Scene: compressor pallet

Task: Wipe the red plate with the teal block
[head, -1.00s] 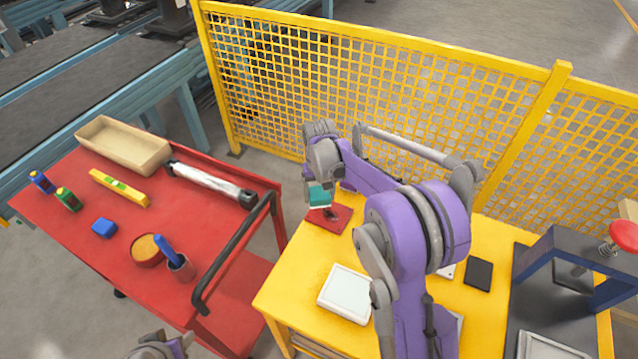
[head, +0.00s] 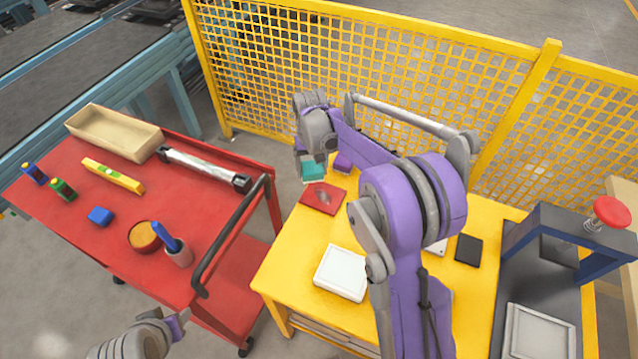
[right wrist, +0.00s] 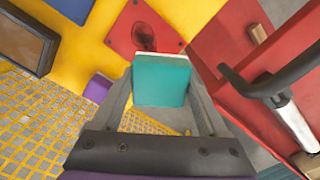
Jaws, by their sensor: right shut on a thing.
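The red plate (head: 318,204) lies flat on the far left part of the yellow table, with a dark smudge on it. The smudged plate also shows in the right wrist view (right wrist: 122,38). My right gripper (right wrist: 160,92) is shut on the teal block (right wrist: 162,82), which sits between its two fingers. In the head view the teal block (head: 313,170) is just beyond the plate's far edge and looks raised; its exact height cannot be told. My left gripper (head: 178,326) is at the bottom left, only partly seen, away from the plate.
A white tray (head: 341,273) and a black flat item (head: 468,249) lie on the yellow table. A purple item (head: 343,163) is near the teal block. A yellow mesh fence (head: 400,75) stands behind. The red cart (head: 100,235) at left holds several items.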

